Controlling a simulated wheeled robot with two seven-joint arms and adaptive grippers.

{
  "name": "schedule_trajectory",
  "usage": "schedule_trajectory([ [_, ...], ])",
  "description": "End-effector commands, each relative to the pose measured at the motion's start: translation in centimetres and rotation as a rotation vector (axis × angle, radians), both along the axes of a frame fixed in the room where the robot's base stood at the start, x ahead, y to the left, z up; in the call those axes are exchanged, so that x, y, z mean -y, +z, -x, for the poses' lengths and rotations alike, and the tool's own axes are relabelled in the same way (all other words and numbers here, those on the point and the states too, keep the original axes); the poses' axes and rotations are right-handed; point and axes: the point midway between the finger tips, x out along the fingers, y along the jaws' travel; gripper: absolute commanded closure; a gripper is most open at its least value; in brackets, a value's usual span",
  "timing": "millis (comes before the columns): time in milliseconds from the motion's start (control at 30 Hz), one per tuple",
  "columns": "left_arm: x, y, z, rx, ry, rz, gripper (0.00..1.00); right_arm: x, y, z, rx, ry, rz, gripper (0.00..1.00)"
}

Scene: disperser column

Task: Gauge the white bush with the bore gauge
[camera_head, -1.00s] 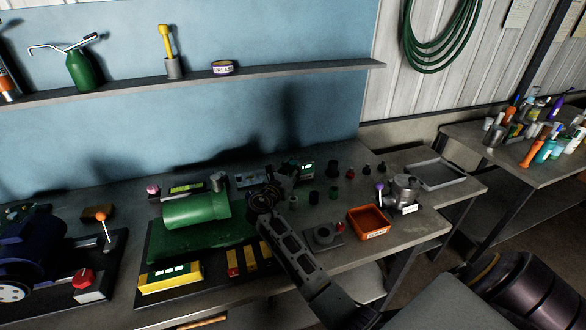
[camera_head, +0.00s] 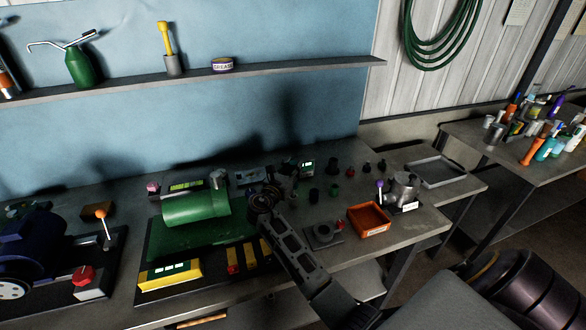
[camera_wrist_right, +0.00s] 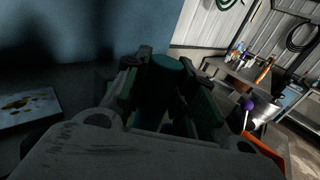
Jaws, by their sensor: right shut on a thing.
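My right gripper (camera_head: 288,180) is over the middle of the bench, right of the green cylinder. In the right wrist view (camera_wrist_right: 167,85) its fingers are shut on a dark teal cylindrical thing (camera_wrist_right: 166,72); I cannot tell whether this is the bore gauge. A small box with a lit green display (camera_head: 307,166) stands just behind the gripper. Several small dark, red and green cylinders stand to its right, among them a green one (camera_head: 335,189) and a dark one (camera_head: 314,195). I cannot make out a white bush for certain. My left gripper is out of view.
A green cylinder (camera_head: 195,208) lies on a dark base at left, with a yellow block (camera_head: 170,275) in front. An orange tray (camera_head: 369,219), a metal pot (camera_head: 403,188) and a block with a round hole (camera_head: 323,235) stand right of my arm. A grey tray (camera_head: 437,172) lies farther right.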

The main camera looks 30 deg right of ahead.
Motion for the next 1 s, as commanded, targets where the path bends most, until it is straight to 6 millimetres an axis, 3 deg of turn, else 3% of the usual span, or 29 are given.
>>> schedule_trajectory([
  [1000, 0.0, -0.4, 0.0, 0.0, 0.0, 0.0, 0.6, 0.0, -1.2, 0.0, 0.001, 0.0, 0.001, 0.98],
])
